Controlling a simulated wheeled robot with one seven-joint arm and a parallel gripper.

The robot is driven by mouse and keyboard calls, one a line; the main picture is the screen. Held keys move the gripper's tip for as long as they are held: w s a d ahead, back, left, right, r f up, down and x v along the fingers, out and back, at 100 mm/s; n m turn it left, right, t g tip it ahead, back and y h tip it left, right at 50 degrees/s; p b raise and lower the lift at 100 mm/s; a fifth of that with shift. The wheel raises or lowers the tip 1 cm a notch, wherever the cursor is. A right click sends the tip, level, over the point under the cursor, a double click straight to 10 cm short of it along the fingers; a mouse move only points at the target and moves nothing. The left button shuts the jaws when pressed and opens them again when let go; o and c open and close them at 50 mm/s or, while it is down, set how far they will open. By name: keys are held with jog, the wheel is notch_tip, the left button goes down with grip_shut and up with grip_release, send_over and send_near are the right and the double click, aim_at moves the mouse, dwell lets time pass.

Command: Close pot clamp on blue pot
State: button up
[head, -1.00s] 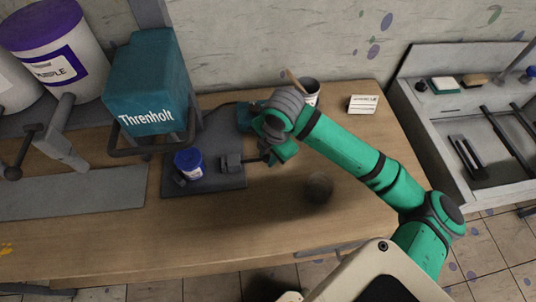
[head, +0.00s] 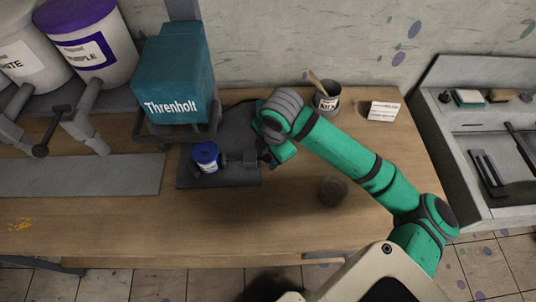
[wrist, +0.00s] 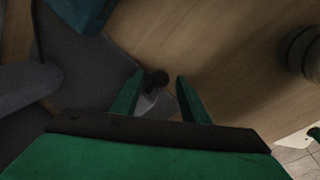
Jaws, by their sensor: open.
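The clamp's rod ends in a dark knob (wrist: 159,78), which lies between my gripper's two green fingers in the wrist view. My gripper (head: 267,156) is open, just right of the clamp block, with the fingers around the knob and gaps visible. My wrist hides part of the clamp handle in the head view.
A teal Threnholt machine (head: 176,75) stands behind the pot. A cup with a stick (head: 327,98) and a white card (head: 383,111) are at the back right. A dark round container (head: 333,190) stands at the front. Open wooden table (head: 240,225) lies in front.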

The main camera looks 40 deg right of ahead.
jog(key=shift+d, duration=0.1)
notch_tip(320, 180, up, 11)
jog(key=s, duration=0.2)
jog(key=shift+f, duration=0.2)
